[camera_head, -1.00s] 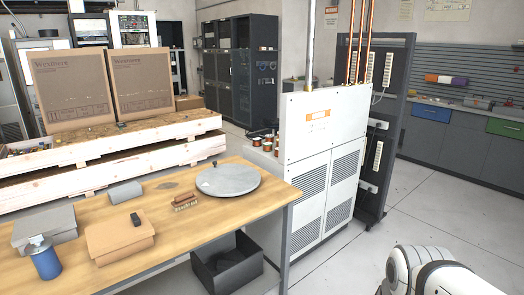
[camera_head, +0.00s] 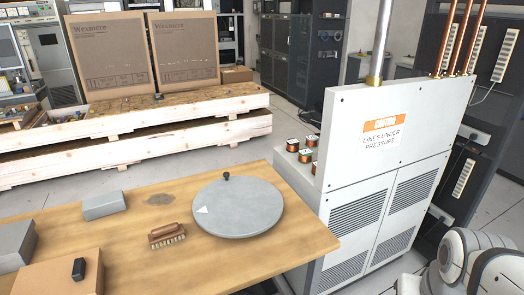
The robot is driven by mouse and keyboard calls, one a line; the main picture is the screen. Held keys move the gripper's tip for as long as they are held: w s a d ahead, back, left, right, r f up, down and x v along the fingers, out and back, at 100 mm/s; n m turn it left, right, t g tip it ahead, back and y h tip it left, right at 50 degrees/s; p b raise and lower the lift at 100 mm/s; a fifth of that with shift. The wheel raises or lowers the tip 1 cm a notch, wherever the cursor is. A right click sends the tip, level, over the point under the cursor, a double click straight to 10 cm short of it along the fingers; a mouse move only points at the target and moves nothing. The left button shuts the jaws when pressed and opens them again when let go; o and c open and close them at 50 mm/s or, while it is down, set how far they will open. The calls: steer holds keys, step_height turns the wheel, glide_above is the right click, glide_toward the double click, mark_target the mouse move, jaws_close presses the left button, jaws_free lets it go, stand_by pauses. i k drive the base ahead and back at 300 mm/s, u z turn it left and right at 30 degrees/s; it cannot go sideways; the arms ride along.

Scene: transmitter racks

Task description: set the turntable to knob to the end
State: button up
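The turntable (camera_head: 240,212) is a round grey disc lying flat on the wooden table (camera_head: 200,263), near its right end. A small dark knob (camera_head: 226,177) stands up at the disc's far edge. A white triangular mark (camera_head: 202,210) shows on the disc near its left edge. Part of my white arm is at the lower right, beyond the table's right edge and apart from the turntable. My gripper is not in view.
A wooden brush (camera_head: 166,235) lies left of the turntable. Grey and brown boxes and a small black item (camera_head: 78,268) are farther left. A white cabinet (camera_head: 375,170) stands close to the table's right. Stacked timber (camera_head: 140,125) lies behind.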

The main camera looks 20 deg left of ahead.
mark_target(237, 206)
steer(key=u, duration=0.7)
steer(key=i, duration=1.15)
steer(key=u, duration=0.75)
